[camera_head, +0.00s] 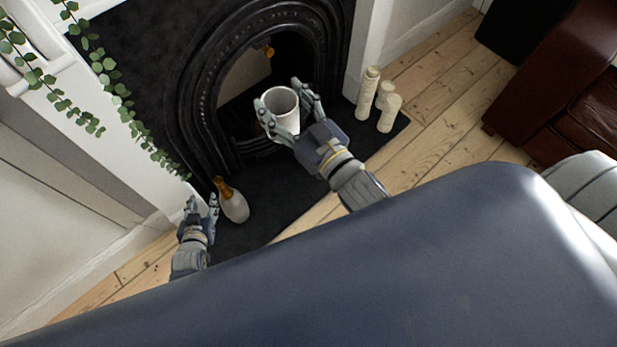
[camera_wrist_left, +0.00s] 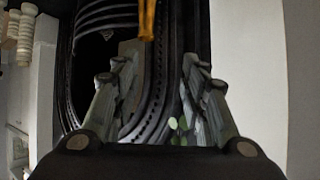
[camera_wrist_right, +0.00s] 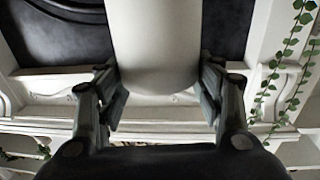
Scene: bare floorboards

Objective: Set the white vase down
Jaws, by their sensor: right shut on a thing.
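The white vase (camera_head: 281,105) is a pale, tapered cup shape with its open mouth facing up toward the head camera. My right gripper (camera_head: 284,100) is shut on it, with fingers on both sides, in front of the fireplace opening. In the right wrist view the vase (camera_wrist_right: 162,45) stands upright in the picture between the fingers. Its base cannot be seen against the hearth, so its height is unclear. My left gripper (camera_head: 200,205) is open and empty at the lower left, and its spread fingers show in the left wrist view (camera_wrist_left: 155,85).
A pale bottle with a gold neck (camera_head: 233,203) stands on the dark hearth (camera_head: 262,205), just right of my left gripper. Several cream candles (camera_head: 367,93) stand at the hearth's right side. The black fireplace (camera_head: 190,90) is behind. Ivy (camera_head: 95,65) hangs at the left.

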